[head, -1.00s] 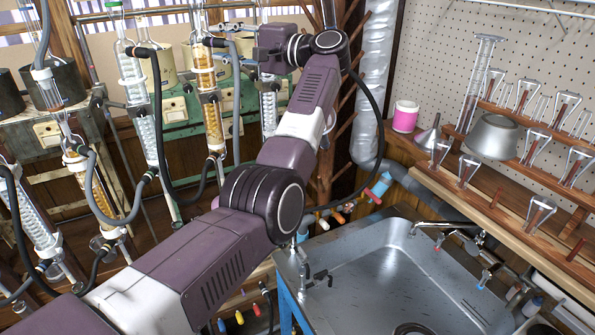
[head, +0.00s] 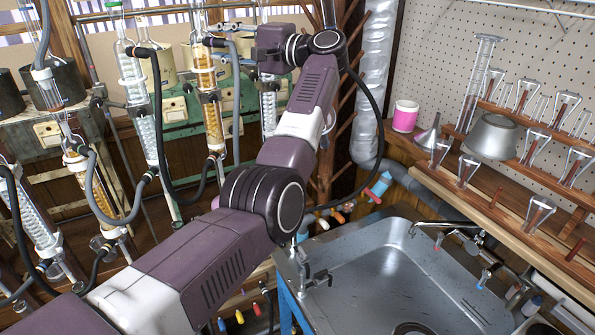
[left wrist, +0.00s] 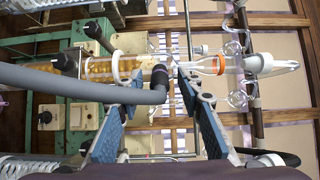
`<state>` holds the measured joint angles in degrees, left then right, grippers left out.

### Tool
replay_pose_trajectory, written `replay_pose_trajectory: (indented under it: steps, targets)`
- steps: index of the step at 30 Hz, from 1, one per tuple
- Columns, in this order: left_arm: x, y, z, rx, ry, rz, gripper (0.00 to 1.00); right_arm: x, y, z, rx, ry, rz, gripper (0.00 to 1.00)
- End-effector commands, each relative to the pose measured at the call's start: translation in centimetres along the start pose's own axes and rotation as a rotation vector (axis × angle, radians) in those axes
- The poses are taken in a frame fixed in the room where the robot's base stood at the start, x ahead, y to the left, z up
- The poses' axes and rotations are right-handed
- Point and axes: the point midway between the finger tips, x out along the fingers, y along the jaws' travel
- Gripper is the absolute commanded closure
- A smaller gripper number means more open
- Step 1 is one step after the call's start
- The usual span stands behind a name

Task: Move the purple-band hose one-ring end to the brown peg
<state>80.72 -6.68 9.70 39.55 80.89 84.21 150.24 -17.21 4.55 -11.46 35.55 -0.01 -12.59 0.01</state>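My left gripper (head: 232,30) is at the top of an amber-filled glass column (head: 204,70), partly hidden by my wrist. In the left wrist view its two blue fingers (left wrist: 158,82) are apart. The black elbow end (left wrist: 160,80) of a grey hose (left wrist: 85,82) lies between the fingertips, with gaps showing beside it. The grey hose also shows in the head view (head: 235,105), hanging beside the column. I see no purple band or ring on it. Reddish-brown pegs (head: 496,197) stand on the wooden shelf at right; I cannot tell which peg is the brown peg. My right gripper is out of view.
Other glass columns with black and grey hoses stand at left, such as a clear one (head: 138,100). A metal sink (head: 375,262) is at lower right. Several coloured pegs, one yellow (head: 240,317), show beside it.

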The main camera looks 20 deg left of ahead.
Motion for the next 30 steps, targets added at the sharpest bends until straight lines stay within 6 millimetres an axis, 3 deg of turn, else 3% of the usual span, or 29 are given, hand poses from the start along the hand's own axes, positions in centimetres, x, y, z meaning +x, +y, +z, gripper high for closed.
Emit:
replay_pose_trajectory:
  steps: [13, 22, 30]
  targets:
    - [0.02, 0.03, 0.01, 0.000, 0.000, 0.001, 0.67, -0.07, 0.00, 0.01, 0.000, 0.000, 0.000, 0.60]
    - [0.02, 0.02, 0.01, 0.000, 0.000, 0.001, 1.00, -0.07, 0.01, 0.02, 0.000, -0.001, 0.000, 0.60]
    - [0.01, 0.01, 0.01, 0.000, 0.000, 0.000, 1.00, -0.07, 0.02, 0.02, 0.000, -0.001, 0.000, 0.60]
